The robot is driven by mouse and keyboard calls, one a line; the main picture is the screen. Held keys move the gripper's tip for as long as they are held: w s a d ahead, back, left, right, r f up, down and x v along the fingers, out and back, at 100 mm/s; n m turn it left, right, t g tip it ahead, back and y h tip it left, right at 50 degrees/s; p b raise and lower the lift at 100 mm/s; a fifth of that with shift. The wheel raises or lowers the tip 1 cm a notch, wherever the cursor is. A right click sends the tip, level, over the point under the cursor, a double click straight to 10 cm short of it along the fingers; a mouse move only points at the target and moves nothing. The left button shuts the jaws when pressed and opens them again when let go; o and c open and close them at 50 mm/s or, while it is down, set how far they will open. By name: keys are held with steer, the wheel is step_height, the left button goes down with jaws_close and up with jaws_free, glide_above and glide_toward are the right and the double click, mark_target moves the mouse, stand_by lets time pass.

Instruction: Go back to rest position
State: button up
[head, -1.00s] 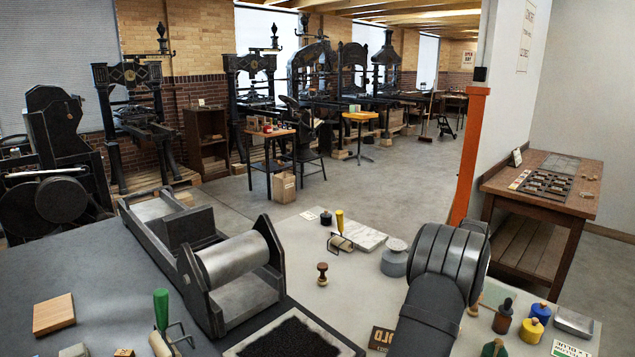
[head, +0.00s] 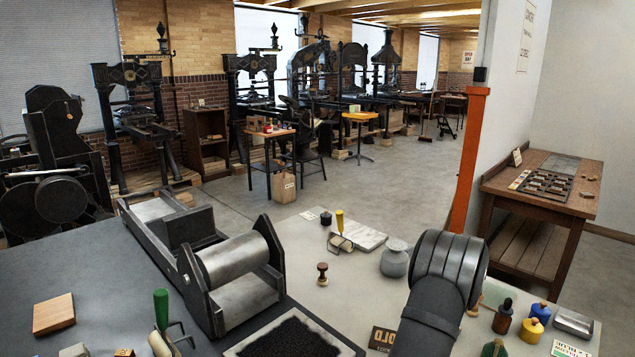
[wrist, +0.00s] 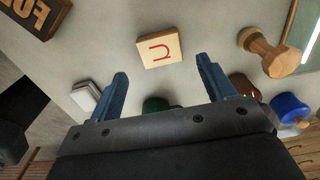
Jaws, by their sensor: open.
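My gripper (wrist: 160,76) shows in the wrist view with its two blue fingers spread wide and nothing between them. A square wooden block (wrist: 160,48) with a red letter lies on the pale table just beyond the fingertips, apart from them. A wooden-handled stamp (wrist: 272,53) is to the right of the fingers. In the head view my bent dark arm covers the right middle of the table, and the gripper itself is hidden behind it.
A roller press (head: 235,262) stands left of the arm, with a black ink slab (head: 285,340) in front. A grey jar (head: 394,262) is close to the arm's left. Blue-topped (head: 540,312) and black-topped (head: 503,315) bottles stand at right. Clear tabletop lies around the small upright stamp (head: 322,274).

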steer(key=w+a+r+n, duration=0.1)
steer(key=a+r+n, duration=0.3)
steer(key=a, duration=0.5)
steer(key=w+a+r+n, duration=0.2)
steer(key=a+n, duration=0.4)
steer(key=a, duration=0.3)
steer(key=s+a+n, duration=0.1)
steer(key=a+n, duration=0.3)
steer(key=a, duration=0.3)
steer(key=s+a+r+n, duration=0.1)
steer(key=s+a+n, duration=0.1)
steer(key=a+n, duration=0.2)
steer(key=s+a+n, duration=0.1)
steer(key=a+n, duration=0.4)
steer(key=a, duration=0.4)
steer(key=shift+s+a+r, duration=0.15)
steer(key=shift+s+a, duration=0.2)
steer(key=shift+a, duration=0.05)
steer(key=a+r+n, duration=0.1)
steer(key=a+r, duration=0.3)
steer(key=r, duration=0.2)
steer(key=w+a+r+n, duration=0.1)
steer(key=a+r+n, duration=0.1)
steer(key=r, duration=0.4)
steer(key=shift+w+a+r+n, duration=0.15)
steer(key=shift+w+a+n, duration=0.15)
steer(key=shift+a, duration=0.6)
